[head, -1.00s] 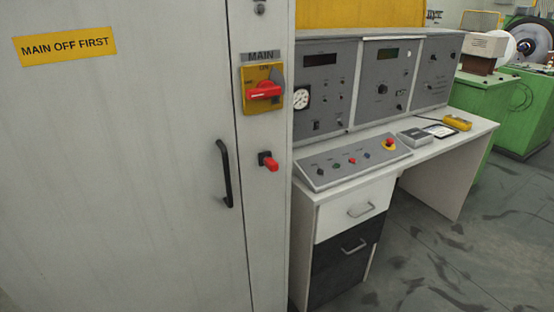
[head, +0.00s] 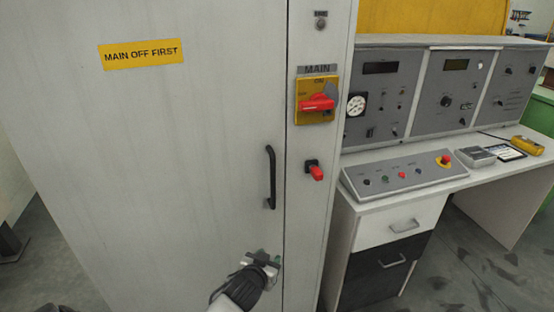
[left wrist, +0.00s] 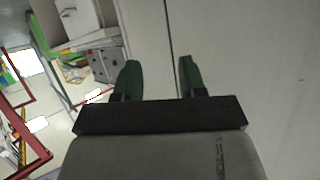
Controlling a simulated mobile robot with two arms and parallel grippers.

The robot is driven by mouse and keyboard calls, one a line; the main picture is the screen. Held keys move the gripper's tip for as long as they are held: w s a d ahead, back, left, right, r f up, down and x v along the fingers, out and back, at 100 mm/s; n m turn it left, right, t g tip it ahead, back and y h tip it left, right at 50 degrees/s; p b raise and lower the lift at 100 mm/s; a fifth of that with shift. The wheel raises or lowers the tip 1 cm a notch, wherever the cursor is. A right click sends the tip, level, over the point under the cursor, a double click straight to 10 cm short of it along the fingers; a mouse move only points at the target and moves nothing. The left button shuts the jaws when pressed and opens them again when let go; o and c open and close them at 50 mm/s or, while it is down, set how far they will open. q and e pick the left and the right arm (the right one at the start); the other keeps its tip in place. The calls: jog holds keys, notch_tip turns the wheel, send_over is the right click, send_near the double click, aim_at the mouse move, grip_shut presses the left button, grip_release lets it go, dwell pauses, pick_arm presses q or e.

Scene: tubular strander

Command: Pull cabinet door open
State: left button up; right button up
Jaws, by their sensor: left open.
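The cabinet door (head: 190,150) is a large pale grey panel in the head view, with its right edge along a dark vertical seam; it looks shut. A black bar handle (head: 271,178) stands upright near that edge. My left gripper (head: 268,258) is in front of the door, below the handle and apart from it. In the left wrist view the two green fingers (left wrist: 157,80) are spread with nothing between them, and the door seam runs beyond them. My right gripper is not in view.
Right of the seam are a red main switch (head: 316,103) on a yellow plate and a red-tipped knob (head: 316,172). A desk with a control panel (head: 405,176) and drawers stands to the right. Grey floor shows at the far left.

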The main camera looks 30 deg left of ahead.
aim_at(272, 169)
pick_arm(q)
notch_tip(272, 169, up, 23)
jog(key=a+n+t+y+p, duration=0.1)
jog(key=a+n+t+y, duration=0.1)
jog(key=t, duration=0.2)
jog(key=p+x, duration=0.3)
jog(key=x, duration=0.7)
jog(key=shift+w+a+f, duration=0.1)
jog(key=shift+w, duration=0.2)
grip_shut()
